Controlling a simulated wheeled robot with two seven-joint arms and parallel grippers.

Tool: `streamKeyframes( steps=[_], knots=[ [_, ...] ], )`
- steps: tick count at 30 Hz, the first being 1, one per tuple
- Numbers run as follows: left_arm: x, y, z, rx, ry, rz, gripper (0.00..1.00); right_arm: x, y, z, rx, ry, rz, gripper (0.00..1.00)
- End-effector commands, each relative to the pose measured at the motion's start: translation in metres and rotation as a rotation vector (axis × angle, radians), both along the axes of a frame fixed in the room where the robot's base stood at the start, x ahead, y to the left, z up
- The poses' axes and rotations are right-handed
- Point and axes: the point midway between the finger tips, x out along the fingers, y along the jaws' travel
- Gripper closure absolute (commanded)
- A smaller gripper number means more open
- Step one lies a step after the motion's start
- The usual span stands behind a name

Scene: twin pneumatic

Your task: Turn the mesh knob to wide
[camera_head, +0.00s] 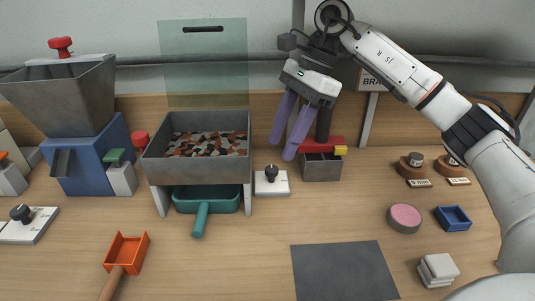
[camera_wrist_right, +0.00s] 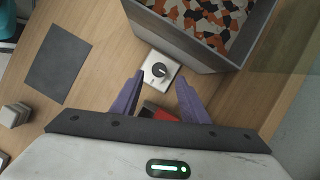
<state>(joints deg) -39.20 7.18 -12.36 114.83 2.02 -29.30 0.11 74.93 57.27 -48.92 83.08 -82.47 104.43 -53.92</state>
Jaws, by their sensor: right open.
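A black knob (camera_head: 271,172) with a light mark stands on a small white plate (camera_head: 282,188), just right of the grey bin of coloured chips. In the right wrist view the same knob (camera_wrist_right: 159,71) shows between my fingertips, apart from both. My right gripper (camera_head: 282,150) has purple fingers, spread open and empty, pointing down behind and above the knob. A second black knob (camera_head: 20,212) sits on a white plate at the far left. I cannot read which knob is the mesh one or its setting. My left gripper is out of view.
The grey chip bin (camera_head: 166,152) stands on legs over a green scoop (camera_head: 198,222). A small grey box (camera_head: 320,172) with a red top and dark post stands close right of my fingers. A dark mat (camera_head: 343,270) lies in front. A blue hopper machine (camera_head: 88,160) stands left.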

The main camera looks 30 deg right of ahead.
Motion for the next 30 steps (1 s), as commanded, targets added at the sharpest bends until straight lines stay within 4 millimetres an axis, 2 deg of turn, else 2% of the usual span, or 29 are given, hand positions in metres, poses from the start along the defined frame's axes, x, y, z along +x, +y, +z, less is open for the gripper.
streamKeyframes(
  steps=[3, 9, 13, 21, 28, 30],
  knots=[
    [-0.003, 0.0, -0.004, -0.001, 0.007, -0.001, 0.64, 0.0, 0.008, -0.021, -0.001, 0.004, 0.001, 0.59],
    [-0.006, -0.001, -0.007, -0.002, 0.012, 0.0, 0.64, 0.002, 0.018, -0.044, 0.0, 0.001, 0.002, 0.59],
    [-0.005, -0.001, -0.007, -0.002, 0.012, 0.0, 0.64, 0.003, 0.021, -0.051, 0.0, 0.001, 0.002, 0.59],
    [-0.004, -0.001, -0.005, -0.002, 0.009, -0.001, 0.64, 0.003, 0.021, -0.052, 0.0, 0.001, 0.001, 0.59],
    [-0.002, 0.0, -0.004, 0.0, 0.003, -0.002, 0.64, 0.003, 0.021, -0.052, 0.0, 0.001, 0.001, 0.98],
    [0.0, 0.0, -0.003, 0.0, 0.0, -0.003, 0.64, 0.003, 0.021, -0.052, 0.0, 0.001, 0.001, 0.99]
  ],
)
